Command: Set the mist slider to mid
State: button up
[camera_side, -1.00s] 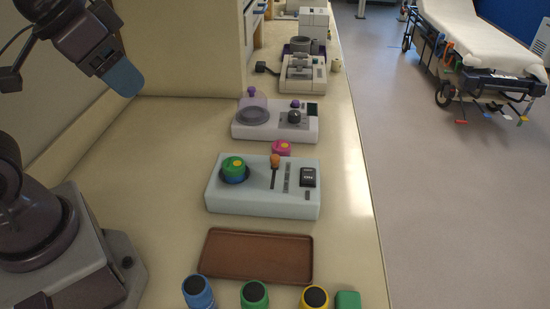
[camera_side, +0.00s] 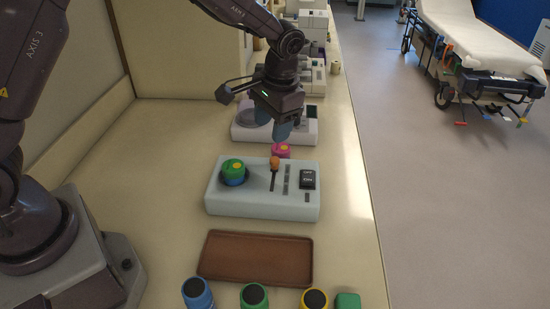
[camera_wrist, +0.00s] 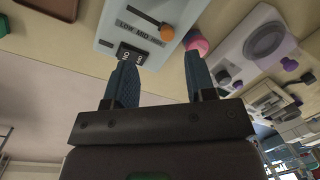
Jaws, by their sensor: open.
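The mist slider has an orange knob (camera_side: 275,161) on a short dark slot in the top of a pale grey-blue box (camera_side: 225,203). In the side view the knob stands at the slot's far end. In the wrist view the orange knob (camera_wrist: 167,33) is at the HIGH end of a scale lettered LOW, MID, HIGH (camera_wrist: 139,33). My gripper (camera_side: 283,138) points down above and just beyond the knob, its blue fingers apart and empty. The fingers also show in the wrist view (camera_wrist: 161,60), with the knob beyond their tips. Contact with the knob is not visible.
The box also carries a green-and-blue round knob (camera_side: 233,170) and a black rocker switch (camera_side: 307,179). A pink knob (camera_side: 284,150) sits just behind the box. A brown tray (camera_side: 256,258) lies in front. A white device (camera_side: 245,134) stands behind my gripper.

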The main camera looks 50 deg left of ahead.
aim_at(275, 159)
jog(key=shift+n+t, duration=0.3)
jog(key=f, duration=0.4)
jog(key=w+a+f, duration=0.1)
jog(key=f, duration=0.3)
jog(key=w+a+f, duration=0.1)
jog(key=f, duration=0.2)
jog(key=shift+w+a+f, duration=0.1)
jog(key=shift+w+f, duration=0.1)
jog(key=shift+f, duration=0.2)
